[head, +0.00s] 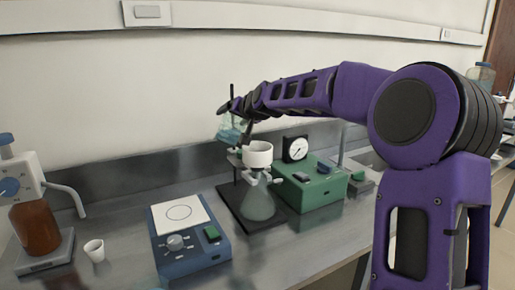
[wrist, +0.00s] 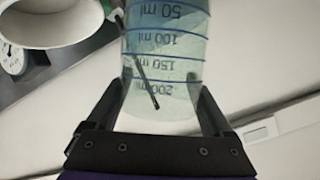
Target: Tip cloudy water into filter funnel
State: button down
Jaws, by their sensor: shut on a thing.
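My gripper (wrist: 160,125) is shut on a clear beaker (wrist: 165,55) with blue lines and ml marks, its fingers on either side near the 200 ml mark. In the head view my gripper (head: 236,112) holds the beaker (head: 229,131) above and slightly left of the white filter funnel (head: 258,153). The funnel sits upright on a glass flask (head: 257,204). The funnel's round rim (wrist: 50,38) shows at the upper left of the wrist view, apart from the beaker. The beaker looks pale blue; its water level and exact tilt are unclear.
A stand with a black base (head: 228,197) is at the flask. A blue hotplate (head: 190,245), white cup (head: 95,250) and brown bottle (head: 36,229) stand left. The wall is close behind.

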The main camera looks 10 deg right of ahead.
jog(key=shift+d+f+m+y+b, duration=0.1)
jog(key=shift+m+y+b, duration=0.45)
jog(key=shift+b, duration=0.25)
dwell(1.1)
jog(key=shift+w+d+f+m+g+y+b, duration=0.15)
jog(key=shift+d+f+m+g+y+b, duration=0.15)
jog(key=shift+m+y+b, duration=0.5)
dwell(1.7)
jog(key=shift+f+h+b, duration=0.15)
jog(key=shift+h+b, duration=0.1)
jog(key=shift+b, duration=0.05)
jog(key=shift+d+f+m, duration=0.1)
jog(key=shift+m, duration=0.25)
jog(key=shift+d+f+m, duration=0.1)
jog(key=shift+f+m, duration=0.1)
jog(key=shift+m, duration=0.1)
jog(key=shift+y, duration=0.5)
jog(key=shift+w+d+f+m, duration=0.1)
jog(key=shift+d+f+m, duration=0.05)
jog(key=shift+m, duration=0.15)
jog(key=shift+f, duration=0.1)
dwell(0.5)
